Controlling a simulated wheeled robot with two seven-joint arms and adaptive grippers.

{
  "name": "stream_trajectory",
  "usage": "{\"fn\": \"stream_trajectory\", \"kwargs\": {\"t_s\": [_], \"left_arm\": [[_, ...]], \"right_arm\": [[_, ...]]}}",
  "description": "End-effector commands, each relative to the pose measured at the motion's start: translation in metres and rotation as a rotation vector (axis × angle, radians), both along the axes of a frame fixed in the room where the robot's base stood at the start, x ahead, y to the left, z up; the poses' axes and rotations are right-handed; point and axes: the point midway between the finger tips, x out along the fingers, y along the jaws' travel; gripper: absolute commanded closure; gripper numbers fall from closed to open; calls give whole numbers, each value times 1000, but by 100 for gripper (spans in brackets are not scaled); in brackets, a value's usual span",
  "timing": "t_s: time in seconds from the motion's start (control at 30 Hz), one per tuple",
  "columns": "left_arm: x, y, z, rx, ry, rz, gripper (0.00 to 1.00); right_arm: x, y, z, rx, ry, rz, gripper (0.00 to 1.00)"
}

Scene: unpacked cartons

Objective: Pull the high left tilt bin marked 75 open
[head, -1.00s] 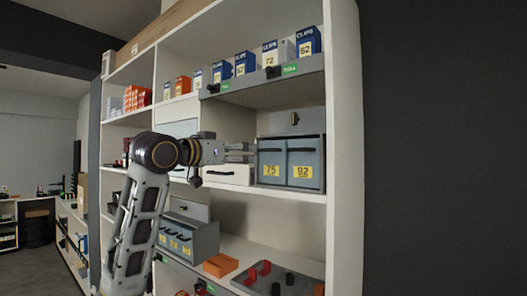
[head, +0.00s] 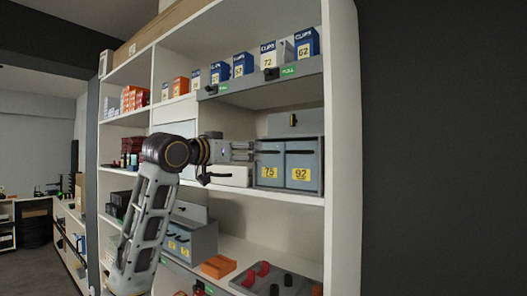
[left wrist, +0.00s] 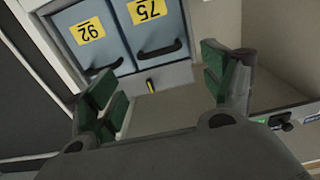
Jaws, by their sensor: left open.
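The grey tilt bin marked 75 (head: 269,160) is the left one of a pair on the shelf in the head view and looks closed. It has a dark handle bar near its top and a yellow label. In the left wrist view the bin (left wrist: 168,17) appears upside down, with its black handle (left wrist: 159,51) towards the gripper. My left gripper (head: 251,150) is just left of the bin, level with its upper front. Its green-padded fingers (left wrist: 163,82) are spread wide and empty, with a gap to the handle. My right gripper is out of view.
The bin marked 92 (head: 302,165) adjoins on the right, beside the white shelf upright (head: 342,150). A shelf with several clip boxes (head: 270,55) is above. A lower bin unit (head: 203,238) and an orange tray (head: 218,267) are below.

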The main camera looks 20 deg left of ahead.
Motion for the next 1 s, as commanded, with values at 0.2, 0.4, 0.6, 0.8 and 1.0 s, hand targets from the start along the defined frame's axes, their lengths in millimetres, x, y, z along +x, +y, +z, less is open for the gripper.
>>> {"fn": "stream_trajectory", "kwargs": {"t_s": [0.2,0.4,0.6,0.8,1.0], "left_arm": [[28,-10,2,-2,2,-1,18],[52,-19,3,-2,1,-1,18],[75,-28,2,-1,1,-1,18],[91,-33,2,-1,0,0,18],[97,-35,1,0,-1,0,18]], "right_arm": [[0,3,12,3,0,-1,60],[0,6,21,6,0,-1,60],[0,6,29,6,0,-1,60],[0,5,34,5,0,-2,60],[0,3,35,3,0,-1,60]]}}
